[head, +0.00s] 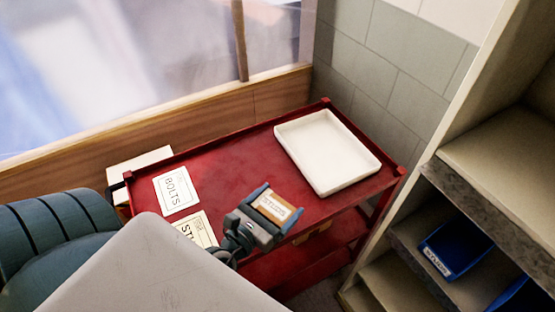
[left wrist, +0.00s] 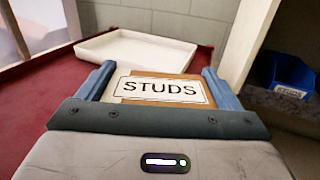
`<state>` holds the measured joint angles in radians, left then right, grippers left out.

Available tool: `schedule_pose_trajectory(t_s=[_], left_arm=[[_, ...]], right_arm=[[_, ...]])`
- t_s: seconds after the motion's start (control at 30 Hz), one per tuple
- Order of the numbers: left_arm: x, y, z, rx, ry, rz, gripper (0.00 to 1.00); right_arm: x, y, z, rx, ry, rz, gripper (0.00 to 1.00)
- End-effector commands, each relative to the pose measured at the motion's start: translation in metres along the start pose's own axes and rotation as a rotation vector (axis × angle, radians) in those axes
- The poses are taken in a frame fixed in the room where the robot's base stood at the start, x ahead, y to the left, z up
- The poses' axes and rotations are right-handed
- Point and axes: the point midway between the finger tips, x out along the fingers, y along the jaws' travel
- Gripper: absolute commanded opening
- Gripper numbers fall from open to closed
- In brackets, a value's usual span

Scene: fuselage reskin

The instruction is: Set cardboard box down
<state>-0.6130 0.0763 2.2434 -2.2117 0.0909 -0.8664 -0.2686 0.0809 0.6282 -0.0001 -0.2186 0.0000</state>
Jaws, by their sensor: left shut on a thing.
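A small brown cardboard box (head: 273,207) with a white label is held between the two blue fingers of my left gripper (head: 262,208). In the left wrist view the box (left wrist: 160,88) shows its label reading STUDS, and the left gripper (left wrist: 158,90) is shut on its sides. In the head view the box appears over the front edge of the red cart (head: 240,152). I cannot tell whether it touches the cart top. My right gripper is not in view.
A white tray (head: 325,150) sits on the cart's right part. A BOLTS card (head: 175,190) and a partly hidden card starting with ST (head: 195,228) lie on the left part. Shelves with blue bins (head: 453,250) stand at right. Red surface between the cards and tray is clear.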

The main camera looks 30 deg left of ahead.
Motion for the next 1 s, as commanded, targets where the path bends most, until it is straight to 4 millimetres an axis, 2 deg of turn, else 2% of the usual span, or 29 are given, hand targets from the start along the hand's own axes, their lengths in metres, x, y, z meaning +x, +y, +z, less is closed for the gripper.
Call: schedule_pose_trajectory(t_s=[0.07,0.2,0.3,0.37,0.47,0.73,0.9,1.0], left_arm=[[-0.004,0.001,-0.001,-0.002,-0.001,0.014,0.49],[-0.008,0.003,-0.002,0.0,-0.002,0.029,0.49],[-0.006,0.007,-0.001,0.001,-0.002,0.03,0.49],[-0.003,0.014,-0.001,0.005,-0.003,0.03,0.49],[0.005,0.03,0.0,0.008,-0.002,0.03,0.49],[0.035,0.087,-0.01,0.008,-0.003,0.03,0.49],[0.052,0.118,-0.014,0.006,-0.004,0.031,0.49],[0.057,0.129,-0.016,0.003,-0.003,0.031,0.49]], right_arm=[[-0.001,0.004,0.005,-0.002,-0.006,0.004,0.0],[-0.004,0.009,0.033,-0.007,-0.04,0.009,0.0],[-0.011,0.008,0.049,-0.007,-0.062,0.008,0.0],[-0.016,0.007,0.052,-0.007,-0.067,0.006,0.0],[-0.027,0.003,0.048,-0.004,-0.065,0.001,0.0],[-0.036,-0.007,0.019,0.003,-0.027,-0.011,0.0],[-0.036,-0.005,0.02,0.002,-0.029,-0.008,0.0],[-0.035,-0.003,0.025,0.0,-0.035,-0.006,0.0]])
